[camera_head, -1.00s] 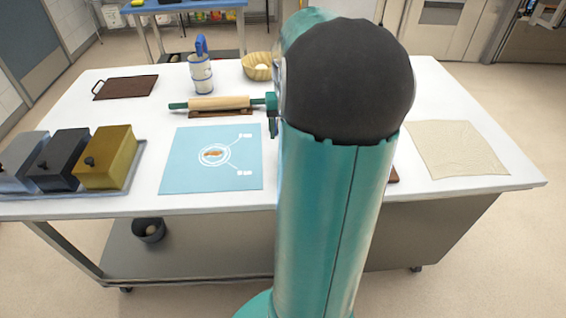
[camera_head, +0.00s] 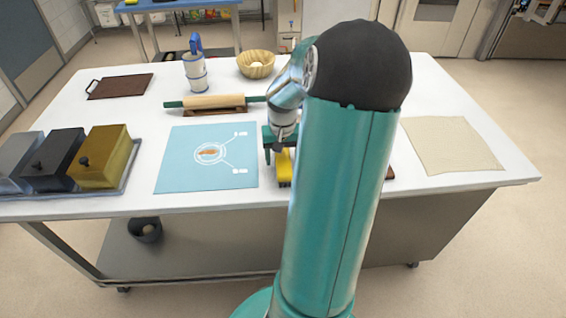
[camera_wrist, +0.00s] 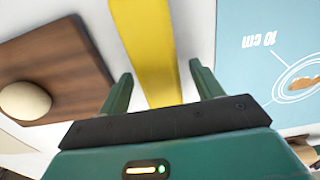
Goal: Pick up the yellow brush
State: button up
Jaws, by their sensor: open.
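The yellow brush (camera_head: 284,170) lies on the white table just right of the blue mat, partly hidden by my arm and gripper in the head view. In the wrist view the brush (camera_wrist: 147,40) runs as a yellow strip between my two green fingers, with a gap on each side. My gripper (camera_wrist: 162,82) is open and empty, with its fingers on either side of the brush. In the head view my gripper (camera_head: 279,142) is over the far part of the brush. How high the fingertips are above the table is hard to tell.
A wooden board (camera_wrist: 75,110) with a dough ball (camera_wrist: 24,101) lies close on one side of the brush, the blue mat (camera_head: 180,172) on the other. Beyond are a rolling pin (camera_head: 213,101), a blue-and-white canister (camera_head: 195,72) and a basket (camera_head: 256,58). Lidded tins (camera_head: 100,157) stand left.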

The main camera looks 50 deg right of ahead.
aim_at(283, 155)
jog(key=c, duration=1.1)
jog(key=shift+r, duration=0.1)
jog(key=shift+r, duration=0.4)
notch_tip(283, 155, up, 2)
jog(key=shift+r, duration=0.1)
jog(key=s+d+r, duration=0.2)
jog(key=s+r, duration=0.1)
jog(key=s, duration=0.1)
jog(key=s+d+r, duration=0.2)
jog(key=s+r, duration=0.1)
jog(key=s, duration=0.1)
jog(key=s+d+r, duration=0.2)
jog(key=s+r, duration=0.2)
jog(key=shift+s, duration=0.3)
